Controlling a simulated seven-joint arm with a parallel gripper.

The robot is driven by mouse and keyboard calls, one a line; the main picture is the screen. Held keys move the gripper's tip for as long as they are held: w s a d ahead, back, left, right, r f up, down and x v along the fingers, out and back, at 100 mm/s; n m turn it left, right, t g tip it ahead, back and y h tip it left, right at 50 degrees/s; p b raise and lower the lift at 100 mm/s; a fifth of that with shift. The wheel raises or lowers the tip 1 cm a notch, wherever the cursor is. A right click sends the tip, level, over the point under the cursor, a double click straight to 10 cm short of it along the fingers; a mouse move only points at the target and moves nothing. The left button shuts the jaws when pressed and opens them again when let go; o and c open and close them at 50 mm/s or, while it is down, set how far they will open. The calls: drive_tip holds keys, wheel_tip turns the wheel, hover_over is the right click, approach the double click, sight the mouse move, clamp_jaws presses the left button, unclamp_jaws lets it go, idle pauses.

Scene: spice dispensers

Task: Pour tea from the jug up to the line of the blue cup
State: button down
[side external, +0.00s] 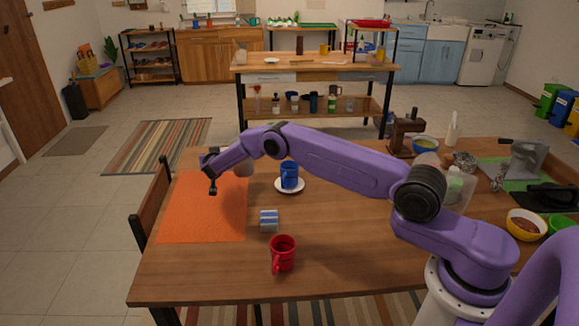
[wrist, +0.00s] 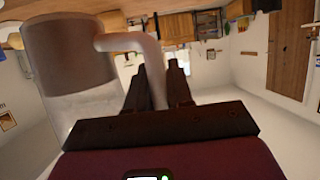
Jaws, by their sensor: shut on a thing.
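The jug (wrist: 85,105) is large at the left of the wrist view, with a darker brownish part at the top of the picture and a clear part below. My gripper (wrist: 160,82) is shut on its pale handle. The cup's line and inside cannot be made out.
The orange mat (side external: 195,215) covers the table's left end. A blue-and-white striped block (side external: 268,220) and a red mug (side external: 283,253) stand in front of the saucer. A chair (side external: 150,205) is at the left edge. Bowls (side external: 524,224) and utensils crowd the right.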

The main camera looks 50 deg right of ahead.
drive_tip(key=shift+m+g+h, duration=0.4)
drive_tip(key=shift+m, duration=0.2)
drive_tip(key=f, duration=0.3)
drive_tip(key=s+d+f, duration=0.1)
drive_tip(key=f, duration=0.1)
drive_tip(key=shift+f, duration=0.2)
drive_tip(key=shift+r, duration=0.15)
drive_tip(key=s+d+r+m+t+y, duration=0.2)
drive_tip(key=s+d+r+m+y, duration=0.1)
drive_tip(key=r, duration=0.5)
drive_tip(key=shift+s+d+r+m, duration=0.15)
drive_tip(key=shift+s+d+m, duration=0.1)
drive_tip(key=shift+d+m, duration=0.7)
drive_tip(key=shift+d+r, duration=0.2)
drive_tip(key=shift+d, duration=0.15)
drive_tip(key=shift+s+d+r+m+t+y, duration=0.3)
drive_tip(key=shift+d+r+m+y, duration=0.1)
drive_tip(key=shift+r, duration=0.3)
drive_tip(key=shift+s+d+r+m+t+y, duration=0.2)
drive_tip(key=shift+s+d+r+m+y, duration=0.15)
drive_tip(key=shift+r, duration=0.35)
idle(1.8)
drive_tip(key=shift+w+a, duration=0.1)
